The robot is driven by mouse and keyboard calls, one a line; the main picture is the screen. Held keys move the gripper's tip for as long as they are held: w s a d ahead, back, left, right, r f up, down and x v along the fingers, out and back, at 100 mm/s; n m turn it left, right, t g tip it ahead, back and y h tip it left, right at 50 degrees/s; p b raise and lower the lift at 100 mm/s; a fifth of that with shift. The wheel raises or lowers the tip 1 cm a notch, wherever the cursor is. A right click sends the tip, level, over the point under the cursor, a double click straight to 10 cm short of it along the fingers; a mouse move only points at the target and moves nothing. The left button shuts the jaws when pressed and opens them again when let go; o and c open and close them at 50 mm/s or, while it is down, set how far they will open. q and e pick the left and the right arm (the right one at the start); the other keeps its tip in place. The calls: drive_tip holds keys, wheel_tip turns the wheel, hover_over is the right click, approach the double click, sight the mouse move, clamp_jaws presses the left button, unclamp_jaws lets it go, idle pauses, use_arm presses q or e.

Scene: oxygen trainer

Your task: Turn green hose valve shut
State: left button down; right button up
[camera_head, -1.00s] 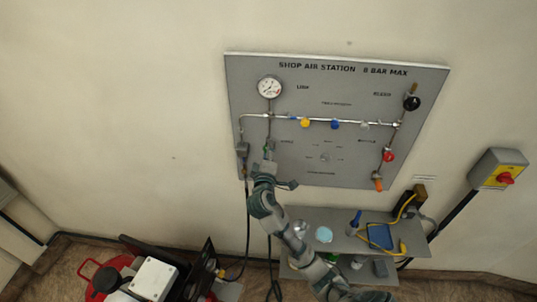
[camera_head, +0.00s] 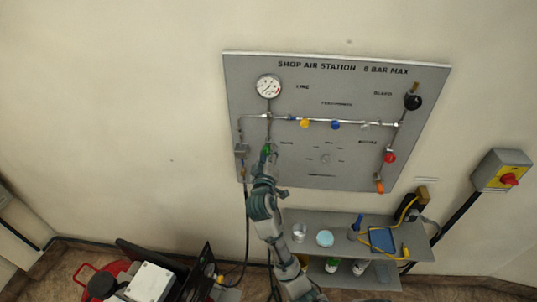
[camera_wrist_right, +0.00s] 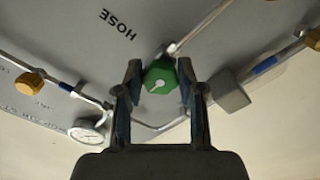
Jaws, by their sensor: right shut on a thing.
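The green hose valve knob (camera_head: 266,150) is at the lower left of the grey panel, below the pressure gauge. In the right wrist view the green knob (camera_wrist_right: 160,78) has a white pointer mark and sits between the two fingertips, near the label HOSE. My right gripper (camera_head: 264,160) reaches up to the panel from below and is shut on the knob. In the wrist view its fingers (camera_wrist_right: 160,88) flank the knob on both sides. My left gripper is not in view.
The panel (camera_head: 330,75) also carries a gauge (camera_head: 268,86), yellow (camera_head: 304,123) and blue (camera_head: 335,125) knobs, and a red knob (camera_head: 389,157). A shelf (camera_head: 350,225) with small items stands below it. A dark hose (camera_head: 247,220) hangs left of my right arm.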

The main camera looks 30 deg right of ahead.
drive_tip(key=shift+f, duration=0.4)
drive_tip(key=o, duration=1.1)
drive_tip(key=shift+o, duration=0.2)
drive_tip(key=shift+w+r, duration=0.1)
drive_tip(key=shift+r, duration=0.1)
drive_tip(key=v, duration=1.2)
